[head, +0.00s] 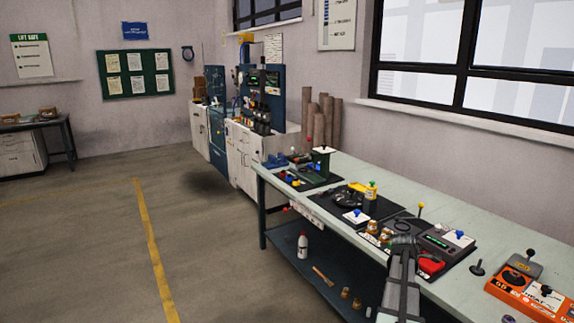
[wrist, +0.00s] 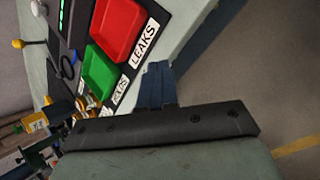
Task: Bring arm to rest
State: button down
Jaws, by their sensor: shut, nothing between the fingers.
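My gripper (head: 403,240) reaches in from the bottom of the head view and stands at the front edge of the long workbench (head: 345,172). In the wrist view, the blue-grey fingers of my gripper (wrist: 155,72) are together with nothing between them. They are beside the bench edge, close to the white "LEAKS" label (wrist: 144,43). A red tray (wrist: 118,28) and a green tray (wrist: 98,74) lie on a dark mat just beyond the fingers. The red tray also shows in the head view (head: 430,265), right of my gripper. The arm hides part of the bench front.
Brass fittings (head: 373,227) and a yellow-topped bottle (head: 371,190) stand left of my gripper. The lower shelf holds a white bottle (head: 303,245). The floor in front is clear.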

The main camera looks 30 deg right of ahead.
jog(key=w+a+f+m+y, duration=0.1)
jog(key=w+a+f, duration=0.35)
jog(key=a, duration=0.65)
jog(key=w+a+f+m+t+y, duration=0.15)
jog(key=w+a+f, duration=0.35)
jog(key=a, duration=0.7)
jog(key=w+a+f+m+y, duration=0.25)
jog(key=w+a, duration=0.35)
jog(key=a, duration=0.5)
jog(key=s+a+f+m+g+y, duration=0.1)
jog(key=s+a+f, duration=0.15)
jog(key=a, duration=0.85)
jog(key=s+a+f+m+g+y, duration=0.1)
jog(key=s+a+f, duration=0.15)
jog(key=a, duration=0.85)
jog(key=s+a+f+m, duration=0.1)
jog(key=s+a+f, duration=0.15)
jog(key=a, duration=0.85)
jog(key=s+f+g, duration=0.3)
jog(key=s+f, duration=0.7)
jog(key=s, duration=0.4)
jog(key=s+f+g, duration=0.4)
jog(key=s+f, duration=0.7)
jog(key=s, duration=0.3)
jog(key=shift+s+d, duration=0.3)
jog(key=shift+s, duration=0.05)
